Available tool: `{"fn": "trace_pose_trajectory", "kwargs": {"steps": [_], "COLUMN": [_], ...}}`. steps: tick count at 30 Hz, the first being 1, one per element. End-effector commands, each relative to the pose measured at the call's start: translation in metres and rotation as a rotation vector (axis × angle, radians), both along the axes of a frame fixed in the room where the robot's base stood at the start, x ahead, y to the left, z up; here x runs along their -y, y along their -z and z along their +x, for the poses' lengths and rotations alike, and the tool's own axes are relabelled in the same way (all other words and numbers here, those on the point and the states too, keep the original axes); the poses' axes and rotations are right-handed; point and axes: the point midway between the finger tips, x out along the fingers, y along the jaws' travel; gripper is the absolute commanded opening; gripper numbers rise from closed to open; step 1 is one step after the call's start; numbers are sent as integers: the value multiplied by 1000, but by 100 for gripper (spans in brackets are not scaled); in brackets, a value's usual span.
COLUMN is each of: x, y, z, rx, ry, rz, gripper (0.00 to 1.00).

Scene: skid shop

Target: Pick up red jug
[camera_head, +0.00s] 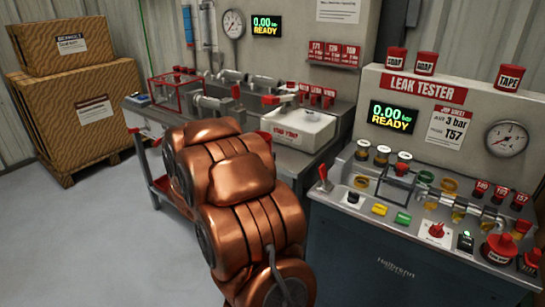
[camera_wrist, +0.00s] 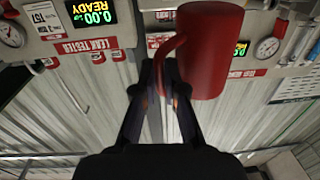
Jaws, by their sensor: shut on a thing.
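The red jug (camera_wrist: 211,50) is a plain red, mug-like vessel with a loop handle on its left, at the top of the wrist view. My gripper (camera_wrist: 166,72) is shut on it, with the two dark fingertips at the handle. The jug appears held up in the air, with the walls and panels well behind it. In the head view my copper arm stands in the middle, and neither my gripper nor the held jug can be made out.
The leak tester bench (camera_head: 350,243) on the right carries fittings, coloured blocks and red containers (camera_head: 498,248). A grey bench with a white sink-like box (camera_head: 300,128) stands behind my arm. Stacked cartons (camera_head: 75,120) stand at the left. The floor (camera_head: 90,235) at front left is clear.

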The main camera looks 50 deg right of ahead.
Motion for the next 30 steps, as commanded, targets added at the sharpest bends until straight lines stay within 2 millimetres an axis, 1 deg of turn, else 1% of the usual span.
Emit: {"fn": "trace_pose_trajectory", "kwargs": {"steps": [3,12,30], "x": [-8,-20,-23], "y": [0,-1,-2], "z": [1,1,0], "rx": [1,0,0], "ry": [-1,-2,0], "rz": [1,1,0], "gripper": [0,0,0]}}
